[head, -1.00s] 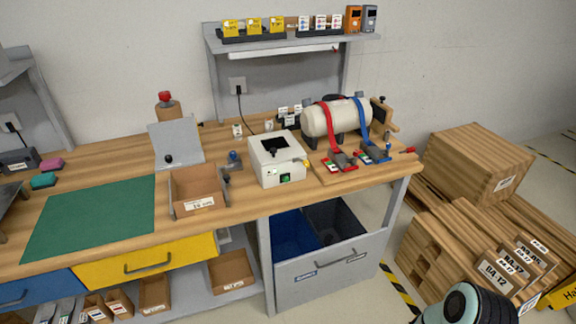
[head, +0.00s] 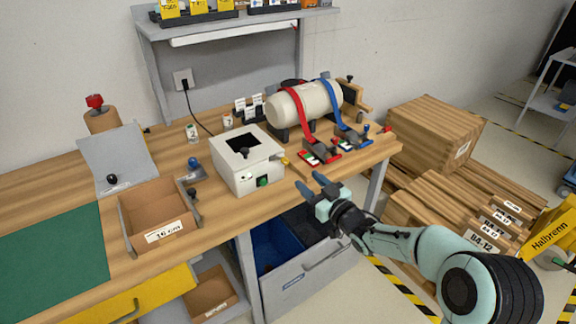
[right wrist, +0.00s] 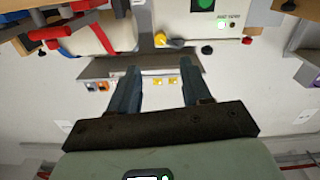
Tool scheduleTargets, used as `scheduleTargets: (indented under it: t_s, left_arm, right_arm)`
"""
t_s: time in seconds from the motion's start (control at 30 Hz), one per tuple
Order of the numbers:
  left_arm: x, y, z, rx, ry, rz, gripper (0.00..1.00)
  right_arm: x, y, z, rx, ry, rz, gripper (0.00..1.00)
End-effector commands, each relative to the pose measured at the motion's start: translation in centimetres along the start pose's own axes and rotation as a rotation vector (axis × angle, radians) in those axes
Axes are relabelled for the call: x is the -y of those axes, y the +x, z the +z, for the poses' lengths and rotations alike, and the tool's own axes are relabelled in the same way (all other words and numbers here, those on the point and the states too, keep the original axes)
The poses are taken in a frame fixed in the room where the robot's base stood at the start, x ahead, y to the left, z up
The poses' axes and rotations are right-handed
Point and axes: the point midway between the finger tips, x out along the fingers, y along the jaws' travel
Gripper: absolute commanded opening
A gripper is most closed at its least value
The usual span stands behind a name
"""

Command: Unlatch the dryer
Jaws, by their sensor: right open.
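The dryer, a white box (head: 250,178) with a dark square opening on top and a green button on its front, stands on the wooden bench. A small yellow latch piece (head: 285,161) sticks out at its right side. In the right wrist view the dryer's labelled face (right wrist: 232,22) is at the top, and the yellow piece (right wrist: 160,40) shows beyond my fingers. My right gripper (head: 311,184) is open and empty, in front of the bench edge and right of the dryer. Its two fingers (right wrist: 160,75) point toward the yellow piece, apart from it. My left gripper is out of view.
A cream tank (head: 303,103) with red and blue straps stands right of the dryer, its ratchet buckles (head: 320,150) near the bench edge. A cardboard bin (head: 155,212) stands to the left. A grey shelf (head: 240,22) overhangs behind. Wooden crates (head: 435,125) stand at right.

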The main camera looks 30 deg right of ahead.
Motion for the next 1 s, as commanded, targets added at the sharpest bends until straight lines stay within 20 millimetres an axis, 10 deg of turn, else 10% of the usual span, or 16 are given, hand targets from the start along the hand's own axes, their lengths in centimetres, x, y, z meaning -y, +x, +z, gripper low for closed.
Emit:
scheduleTargets:
  t_s: [0.4,0.87,1.0]
  left_arm:
    - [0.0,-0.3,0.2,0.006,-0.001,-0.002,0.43]
    - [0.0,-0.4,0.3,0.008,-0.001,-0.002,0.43]
    - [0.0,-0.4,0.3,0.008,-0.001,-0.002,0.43]
  right_arm:
    - [0.1,8.0,0.1,0.000,0.004,-0.002,0.48]
    - [0.1,9.3,0.1,0.002,0.002,0.000,0.48]
    - [0.1,9.3,0.1,0.002,0.002,0.000,0.06]
